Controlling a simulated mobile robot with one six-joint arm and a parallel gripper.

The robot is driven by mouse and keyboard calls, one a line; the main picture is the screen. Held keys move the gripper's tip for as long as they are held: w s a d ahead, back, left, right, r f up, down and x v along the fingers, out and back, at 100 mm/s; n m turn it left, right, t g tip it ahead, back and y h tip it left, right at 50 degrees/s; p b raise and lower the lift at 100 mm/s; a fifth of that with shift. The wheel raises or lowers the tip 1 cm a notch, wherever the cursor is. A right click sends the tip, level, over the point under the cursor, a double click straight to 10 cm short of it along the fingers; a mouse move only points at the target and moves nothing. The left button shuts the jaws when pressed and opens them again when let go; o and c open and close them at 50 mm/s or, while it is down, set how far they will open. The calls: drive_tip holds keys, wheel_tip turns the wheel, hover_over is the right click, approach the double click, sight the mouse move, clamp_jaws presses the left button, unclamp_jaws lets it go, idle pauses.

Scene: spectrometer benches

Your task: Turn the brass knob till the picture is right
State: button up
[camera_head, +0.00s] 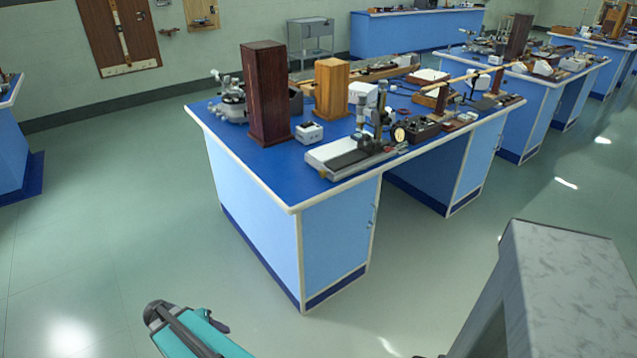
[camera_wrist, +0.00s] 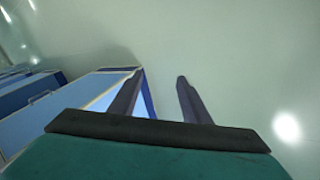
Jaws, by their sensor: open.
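I cannot make out a brass knob or a picture in either view. The blue-topped bench (camera_head: 235,148) in the head view carries several instruments. Among them is an upright microscope-like instrument (camera_head: 361,118) on a grey bed near the front edge, with a small pale round dial (camera_head: 399,134) beside it. A long brass-coloured tube (camera_head: 462,77) lies raised on stands farther right. My gripper (camera_wrist: 160,76) is open and empty in the wrist view, its two dark fingers apart over floor. In the head view my teal arm shows at the bottom, well apart from the bench top.
A tall dark wooden box (camera_head: 266,95) and a lighter wooden box (camera_head: 331,88) stand on the bench. A grey marbled block (camera_head: 570,280) fills the lower right of the head view. Open green floor (camera_head: 120,230) lies left of the bench. More benches stand behind.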

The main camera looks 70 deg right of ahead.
drive_tip(key=d+r+m+h+b, duration=0.15)
drive_tip(key=d+r+m, duration=0.25)
drive_tip(key=d+r, duration=0.6)
drive_tip(key=d+r+m+h, duration=0.3)
drive_tip(key=d+r+m, duration=0.3)
drive_tip(key=d, duration=0.7)
drive_tip(key=m+g+h, duration=0.3)
drive_tip(key=m, duration=0.4)
approach(321, 174)
drive_tip(key=b+v, duration=0.1)
drive_tip(key=v, duration=0.4)
drive_tip(key=shift+s+a, duration=0.1)
drive_tip(key=shift+a, duration=0.1)
drive_tip(key=shift+f, duration=0.1)
drive_tip(key=p+x, duration=0.3)
drive_tip(key=x, duration=1)
drive_tip(key=shift+s+d, duration=0.15)
drive_tip(key=shift+d, duration=0.25)
drive_tip(key=shift+c, duration=0.4)
